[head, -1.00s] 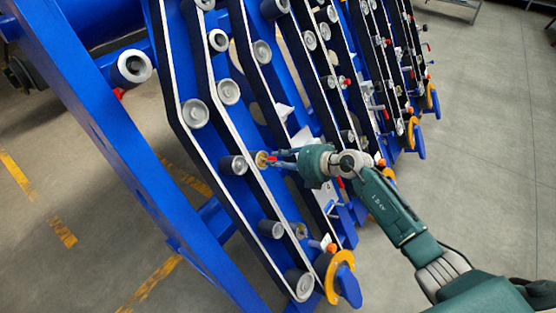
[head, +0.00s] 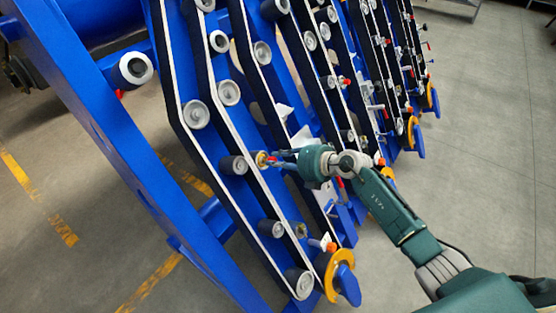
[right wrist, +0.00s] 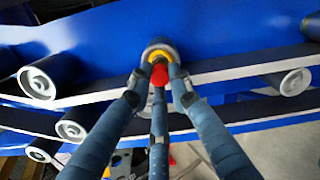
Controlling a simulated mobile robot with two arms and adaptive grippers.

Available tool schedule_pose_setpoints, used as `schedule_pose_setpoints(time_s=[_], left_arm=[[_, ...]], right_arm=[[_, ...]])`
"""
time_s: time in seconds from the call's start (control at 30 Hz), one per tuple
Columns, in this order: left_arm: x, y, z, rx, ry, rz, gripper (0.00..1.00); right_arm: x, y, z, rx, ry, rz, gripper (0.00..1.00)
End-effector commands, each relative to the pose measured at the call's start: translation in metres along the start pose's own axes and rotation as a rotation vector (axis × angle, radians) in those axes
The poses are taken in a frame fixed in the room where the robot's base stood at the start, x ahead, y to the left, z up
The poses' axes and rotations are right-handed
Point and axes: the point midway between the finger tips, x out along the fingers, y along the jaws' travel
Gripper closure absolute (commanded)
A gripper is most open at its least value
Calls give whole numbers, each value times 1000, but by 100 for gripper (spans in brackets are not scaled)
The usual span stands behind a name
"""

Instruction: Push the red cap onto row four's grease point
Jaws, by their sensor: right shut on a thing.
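The red cap (right wrist: 159,75) sits between the fingertips of my right gripper (right wrist: 160,88), which is shut on it. In the right wrist view the cap is in front of a yellow ring on a round grey fitting (right wrist: 158,50) on the blue row. I cannot tell whether the cap touches the fitting or is seated on it. In the head view my right gripper (head: 280,158) reaches in from the right, with the small red cap (head: 272,160) at its fingertips beside the yellow-ringed fitting (head: 261,159). My left gripper is not in view.
A yellow-orange ring (head: 336,274) is at the near lower end. Open floor (head: 490,150) lies to the right.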

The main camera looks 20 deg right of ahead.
Motion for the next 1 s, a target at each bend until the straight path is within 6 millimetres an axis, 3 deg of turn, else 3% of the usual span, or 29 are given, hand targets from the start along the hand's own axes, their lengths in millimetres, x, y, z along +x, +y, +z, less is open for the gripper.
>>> schedule_pose_setpoints(time_s=[0.7, 1.0], left_arm=[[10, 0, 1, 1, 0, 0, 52], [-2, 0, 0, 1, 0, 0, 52]], right_arm=[[22, 0, -1, 0, -1, 1, 91], [12, 2, 0, 1, -1, 0, 91]])
